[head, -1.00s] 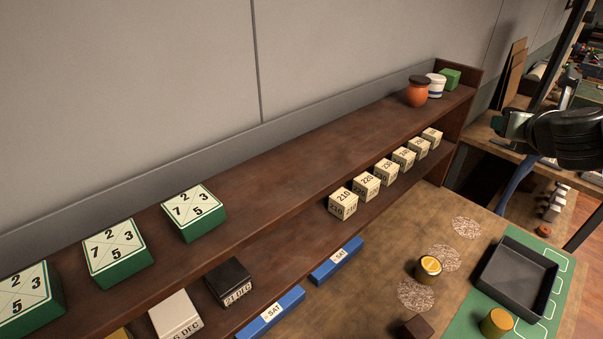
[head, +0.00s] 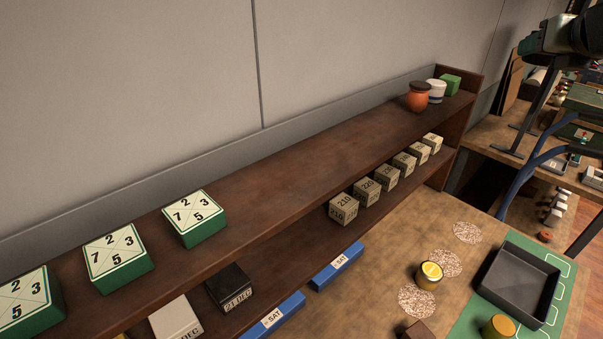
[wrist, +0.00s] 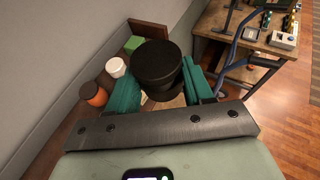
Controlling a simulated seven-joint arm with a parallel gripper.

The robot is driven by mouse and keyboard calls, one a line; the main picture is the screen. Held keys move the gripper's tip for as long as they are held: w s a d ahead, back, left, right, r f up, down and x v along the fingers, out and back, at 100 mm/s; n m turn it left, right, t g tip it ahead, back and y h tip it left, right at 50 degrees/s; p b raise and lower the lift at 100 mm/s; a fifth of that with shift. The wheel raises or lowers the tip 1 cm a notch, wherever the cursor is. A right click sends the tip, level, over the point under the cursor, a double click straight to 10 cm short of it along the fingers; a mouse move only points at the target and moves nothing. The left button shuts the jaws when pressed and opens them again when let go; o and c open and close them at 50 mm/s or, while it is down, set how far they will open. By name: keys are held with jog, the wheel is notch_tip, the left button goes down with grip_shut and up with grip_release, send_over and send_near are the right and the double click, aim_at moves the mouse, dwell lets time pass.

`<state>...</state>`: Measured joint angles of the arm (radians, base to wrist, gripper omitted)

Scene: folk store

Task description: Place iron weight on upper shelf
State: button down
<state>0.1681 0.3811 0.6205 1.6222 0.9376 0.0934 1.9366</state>
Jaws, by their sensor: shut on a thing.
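The iron weight (wrist: 158,66) is a black, stepped cylinder in the wrist view. My gripper (wrist: 168,82) is shut on it, with a green finger at each side. The upper shelf (head: 300,165) is a long brown board along the wall in the head view. In the wrist view, the weight appears over the shelf's far end, but its height above the board is unclear.
An orange jar (head: 418,97), a white jar (head: 437,90) and a green block (head: 451,83) stand at the shelf's far end. Several green number blocks (head: 195,218) sit nearer. Between them the upper board is bare. A black tray (head: 518,285) lies on the table.

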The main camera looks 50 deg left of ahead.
jog(key=shift+s+a+f, duration=0.2)
jog(key=shift+a+f, duration=0.05)
jog(key=shift+a, duration=0.3)
jog(key=s+a+f+n+g+y, duration=0.4)
jog(key=s+a, duration=0.2)
jog(key=a, duration=0.3)
notch_tip(320, 180, up, 5)
jog(key=n+g+y, duration=0.1)
jog(key=n+g, duration=1.1)
jog(key=g, duration=0.1)
send_over(347, 153)
jog(key=shift+t, duration=0.4)
notch_tip(347, 153, down, 15)
jog(key=shift+f, duration=0.1)
jog(key=shift+f, duration=0.1)
